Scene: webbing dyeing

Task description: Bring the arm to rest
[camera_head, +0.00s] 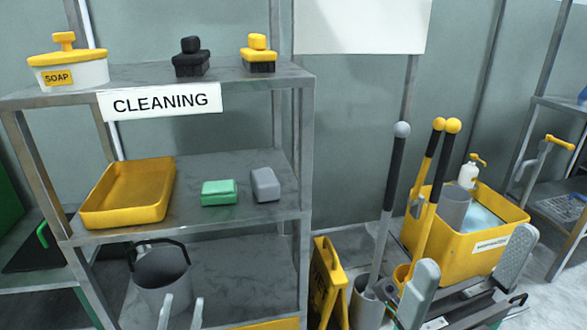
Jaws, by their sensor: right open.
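My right gripper (476,246) is at the lower right, with its two grey fingers spread wide. It is empty and in front of the yellow mop bucket (480,258), overlapping its lower edge in the picture. I cannot tell whether it touches anything. My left gripper (181,300) shows only as two light grey fingertips at the bottom edge, left of the middle. The fingertips stand apart with nothing visible between them, in front of the grey pail (162,270). The rest of the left gripper is out of view.
A metal shelf (230,228) holds a yellow tray (128,192), green and grey sponges, a soap tub (68,66) and two brushes. Long-handled tools (388,200) and a yellow folding sign (328,284) stand between shelf and bucket. Another rack is at right.

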